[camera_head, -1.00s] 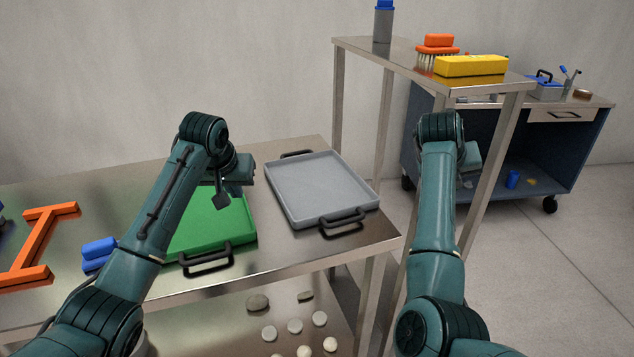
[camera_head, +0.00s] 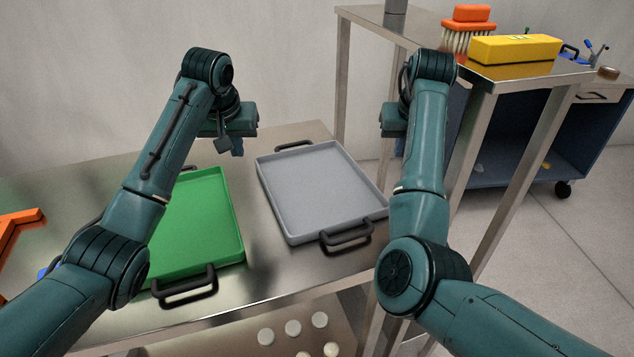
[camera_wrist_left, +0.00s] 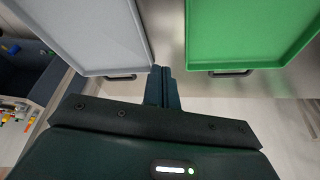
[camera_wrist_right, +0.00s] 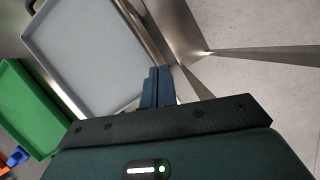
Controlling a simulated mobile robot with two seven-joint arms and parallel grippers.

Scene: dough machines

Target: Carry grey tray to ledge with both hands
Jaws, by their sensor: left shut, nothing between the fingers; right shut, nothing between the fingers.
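The grey tray (camera_head: 318,190) lies flat on the steel table, with a black handle at its near end (camera_head: 345,237) and another at its far end (camera_head: 293,146). It also shows in the left wrist view (camera_wrist_left: 85,35) and the right wrist view (camera_wrist_right: 90,50). My left gripper (camera_head: 237,150) is shut and empty, above the table between the grey tray and the green tray; its fingers show in the left wrist view (camera_wrist_left: 159,72). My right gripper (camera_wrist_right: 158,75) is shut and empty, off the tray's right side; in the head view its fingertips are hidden. Neither gripper touches the tray.
The green tray (camera_head: 195,230) lies left of the grey tray, partly behind my left arm. A raised steel ledge (camera_head: 430,35) at the back right holds a yellow box (camera_head: 515,49) and an orange brush (camera_head: 468,25). A blue cart (camera_head: 535,140) stands behind it.

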